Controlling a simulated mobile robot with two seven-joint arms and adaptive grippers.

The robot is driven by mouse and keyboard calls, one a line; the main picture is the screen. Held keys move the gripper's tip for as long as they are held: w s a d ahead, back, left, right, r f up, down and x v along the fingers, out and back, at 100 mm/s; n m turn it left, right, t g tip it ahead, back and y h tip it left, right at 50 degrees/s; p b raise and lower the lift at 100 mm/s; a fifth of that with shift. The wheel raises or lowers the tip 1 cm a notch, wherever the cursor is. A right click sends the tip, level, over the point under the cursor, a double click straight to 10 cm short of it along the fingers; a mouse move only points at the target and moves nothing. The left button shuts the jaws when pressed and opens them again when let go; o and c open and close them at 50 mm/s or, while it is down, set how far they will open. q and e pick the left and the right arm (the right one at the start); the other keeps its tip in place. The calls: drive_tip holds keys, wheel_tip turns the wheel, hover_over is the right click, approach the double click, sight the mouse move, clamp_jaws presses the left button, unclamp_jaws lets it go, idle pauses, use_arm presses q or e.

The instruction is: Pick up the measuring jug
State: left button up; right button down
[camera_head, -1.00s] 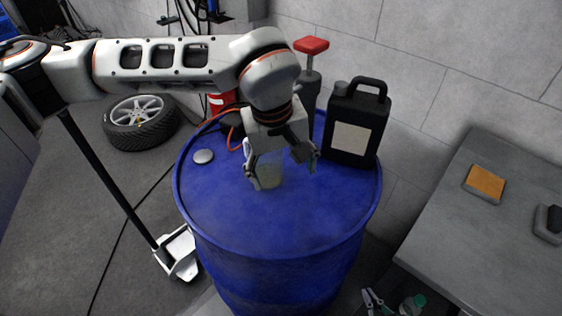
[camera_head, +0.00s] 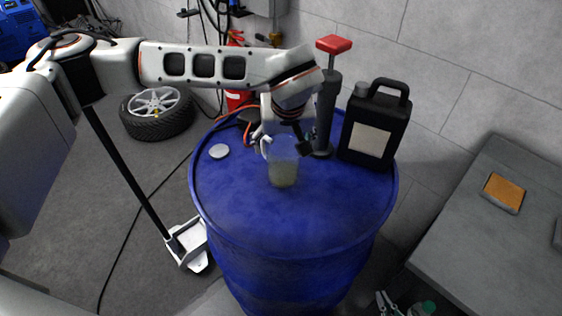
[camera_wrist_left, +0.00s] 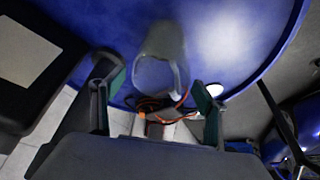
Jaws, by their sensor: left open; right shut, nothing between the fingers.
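The clear measuring jug (camera_head: 283,172) stands upright on the blue drum (camera_head: 300,220), with pale yellowish liquid in its lower part. My left gripper (camera_head: 282,143) is open and empty at the far side of the jug, near its upper part. The jug also shows in the left wrist view (camera_wrist_left: 160,62), beyond and between the open fingers of the left gripper (camera_wrist_left: 156,92), its handle towards the gripper. I cannot tell whether a finger touches it. My right gripper (camera_head: 387,303) is shut and empty at the bottom edge, right of the drum.
A black canister (camera_head: 374,125) and a red-handled pump (camera_head: 327,95) stand behind right on the drum. A round silver disc (camera_head: 219,151) lies at its left. The drum's front is clear. A grey table (camera_head: 470,235) stands right, bearing an orange-topped pad (camera_head: 503,192).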

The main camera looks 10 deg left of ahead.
use_arm(q)
drive_tip(key=shift+w+f, duration=0.1)
drive_tip(key=shift+f, duration=0.25)
drive_tip(key=c, duration=1.8)
drive_tip(key=shift+r, duration=0.2)
